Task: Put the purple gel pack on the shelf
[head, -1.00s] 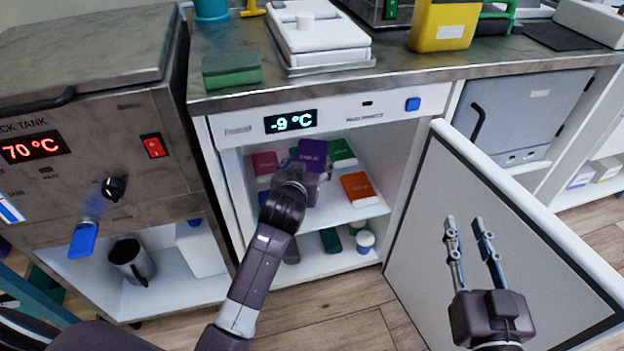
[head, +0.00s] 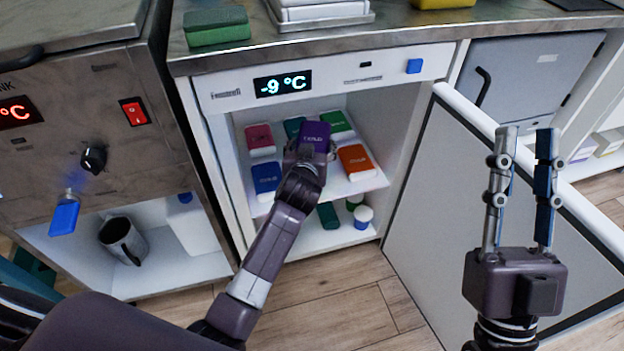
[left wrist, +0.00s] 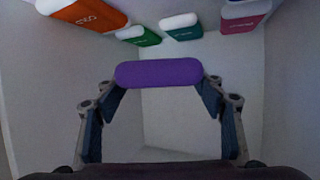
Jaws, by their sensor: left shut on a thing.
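The purple gel pack (head: 315,136) is inside the open freezer, among the other packs over the upper shelf (head: 335,184). My left gripper (head: 309,150) reaches in from the front and is shut on its near end. In the left wrist view the purple pack (left wrist: 158,73) spans between the two fingertips. I cannot tell whether the pack touches the shelf. My right gripper (head: 523,135) is outside, in front of the open door, its two fingers apart with nothing between them.
Magenta (head: 260,139), blue (head: 266,178), teal (head: 293,126), green (head: 336,122) and orange (head: 357,161) packs lie around the purple one. The freezer door (head: 470,215) stands open at right.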

